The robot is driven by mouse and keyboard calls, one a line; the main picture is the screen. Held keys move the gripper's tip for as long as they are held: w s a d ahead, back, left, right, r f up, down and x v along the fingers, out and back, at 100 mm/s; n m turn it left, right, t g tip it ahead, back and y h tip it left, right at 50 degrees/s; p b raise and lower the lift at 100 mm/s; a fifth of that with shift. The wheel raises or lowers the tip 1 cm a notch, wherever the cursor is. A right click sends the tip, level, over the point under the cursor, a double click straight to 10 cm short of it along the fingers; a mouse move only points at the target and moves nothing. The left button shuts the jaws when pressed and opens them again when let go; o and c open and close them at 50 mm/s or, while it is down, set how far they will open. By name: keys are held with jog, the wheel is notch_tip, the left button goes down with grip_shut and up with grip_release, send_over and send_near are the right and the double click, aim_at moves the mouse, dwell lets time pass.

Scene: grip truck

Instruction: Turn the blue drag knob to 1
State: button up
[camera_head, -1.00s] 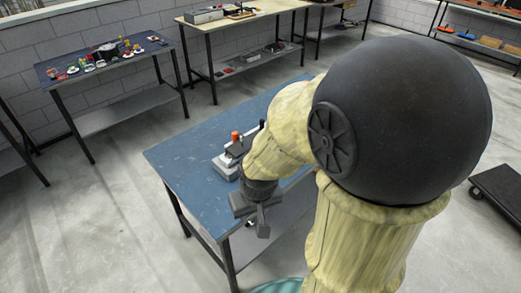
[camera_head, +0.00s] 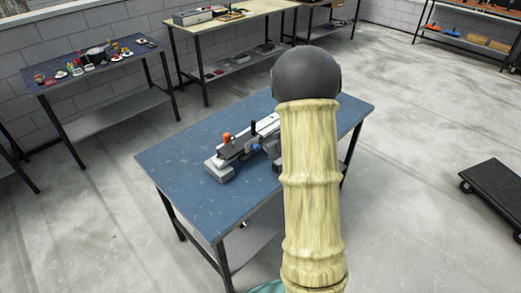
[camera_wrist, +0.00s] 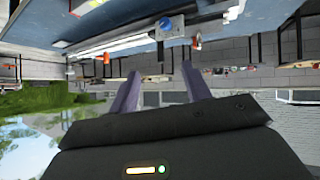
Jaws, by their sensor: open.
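The grip truck (camera_head: 222,173), a grey and black device with a long rail, lies on the blue table, partly hidden by my arm in the head view. A small blue part (camera_head: 256,147) shows on its near side there. In the wrist view, whose picture looks upside down, a round blue knob (camera_wrist: 165,24) with a grey centre sits on the device. In the head view my arm hides the gripper.
An orange-topped post (camera_head: 227,138) and a black upright handle (camera_head: 253,127) stand on the device. The blue table's (camera_head: 190,200) left part is bare. Other workbenches (camera_head: 100,80) with items line the wall. A black platform cart (camera_head: 495,190) stands on the floor at right.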

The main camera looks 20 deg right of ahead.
aim_at(258, 148)
jog(key=s+d+f+n+t+y, duration=0.1)
jog(key=d+f+n+t+y, duration=0.1)
jog(key=d+f+y, duration=0.3)
notch_tip(258, 148, down, 3)
jog(key=shift+d+r+n+y, duration=0.2)
jog(key=shift+d+n+y, duration=0.15)
jog(key=shift+d, duration=0.4)
jog(key=shift+s, duration=0.1)
jog(key=p+x, duration=0.3)
jog(key=x, duration=1.4)
jog(key=shift+w, duration=0.2)
jog(key=c, duration=1)
